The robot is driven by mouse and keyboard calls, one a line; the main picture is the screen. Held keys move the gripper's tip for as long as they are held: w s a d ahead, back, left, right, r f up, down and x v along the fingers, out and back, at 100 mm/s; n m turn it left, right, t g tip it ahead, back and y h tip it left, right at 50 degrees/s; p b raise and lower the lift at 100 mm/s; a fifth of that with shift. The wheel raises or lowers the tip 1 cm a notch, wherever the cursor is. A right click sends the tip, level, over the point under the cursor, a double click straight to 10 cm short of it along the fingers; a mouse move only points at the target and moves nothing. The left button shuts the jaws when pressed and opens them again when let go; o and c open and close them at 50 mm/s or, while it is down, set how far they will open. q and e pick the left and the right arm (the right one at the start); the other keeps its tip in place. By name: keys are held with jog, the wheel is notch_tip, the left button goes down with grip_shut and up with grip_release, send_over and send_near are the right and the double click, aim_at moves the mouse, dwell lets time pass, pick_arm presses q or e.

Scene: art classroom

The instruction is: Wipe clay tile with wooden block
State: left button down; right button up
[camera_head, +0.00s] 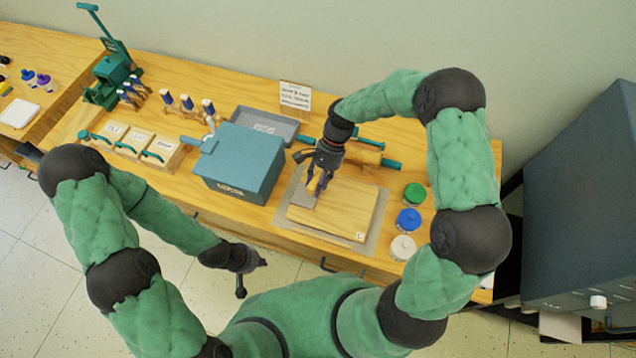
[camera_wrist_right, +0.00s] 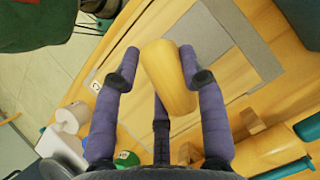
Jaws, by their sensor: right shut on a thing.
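A rounded, pale yellow wooden block (camera_wrist_right: 170,78) sits between the fingers of my right gripper (camera_wrist_right: 160,80), which is shut on it. In the head view the right gripper (camera_head: 318,187) points down over the back left part of a flat wooden board (camera_head: 335,212) marked "C". A small grey patch (camera_head: 302,199), possibly the clay tile, lies on the board just left of the fingers. Whether the block touches it is hidden. My left gripper (camera_head: 250,267) hangs empty in front of the table; its finger opening is unclear.
A grey mat (camera_head: 374,237) lies under the board. A blue-grey box (camera_head: 240,165) stands left of it, a grey tray (camera_head: 262,125) behind. Jars with green (camera_head: 413,192), blue (camera_head: 408,217) and white (camera_head: 403,246) tops stand right. A rolling pin (camera_head: 362,150) lies behind.

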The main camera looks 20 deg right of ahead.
jog(key=shift+r, duration=0.4)
jog(key=shift+r+p, duration=1.45)
jog(key=shift+r, duration=0.1)
jog(key=shift+f, duration=0.15)
